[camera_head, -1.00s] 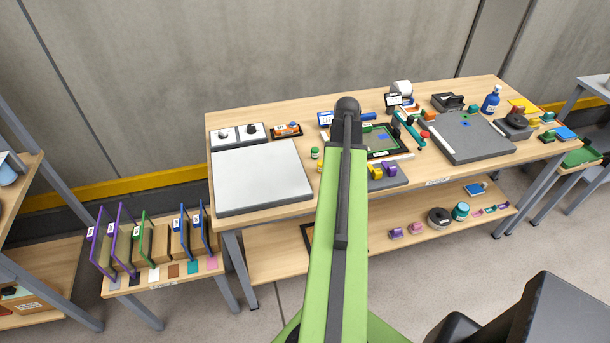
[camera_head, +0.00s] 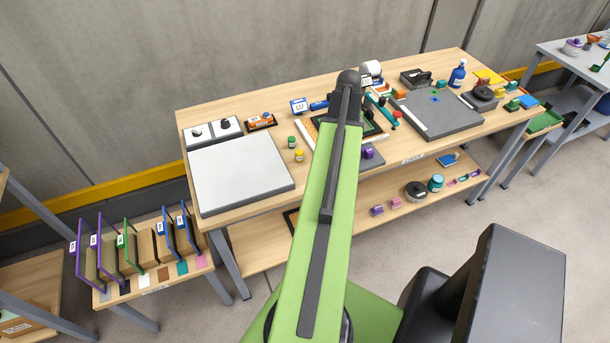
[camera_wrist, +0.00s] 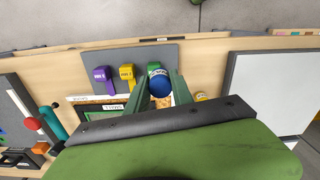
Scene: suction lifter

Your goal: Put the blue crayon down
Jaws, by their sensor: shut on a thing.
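In the wrist view my gripper (camera_wrist: 161,76) is shut on the blue crayon (camera_wrist: 160,88), whose round blue end with a pale band shows between the two green fingers. Beyond it lies a grey holder (camera_wrist: 190,55) with a purple block (camera_wrist: 102,76), a yellow block (camera_wrist: 126,75) and a green block (camera_wrist: 153,66). I cannot tell how high the crayon is above the bench. In the head view my arm hides the gripper, the crayon and most of the holder.
The wooden bench (camera_head: 240,212) carries a white panel (camera_head: 240,172) at left and a grey slab (camera_head: 440,115) at right. A green-capped jar (camera_head: 292,142) and a yellow-capped jar (camera_head: 299,156) stand left of my arm. A dark-framed board (camera_head: 372,126) is partly hidden behind it.

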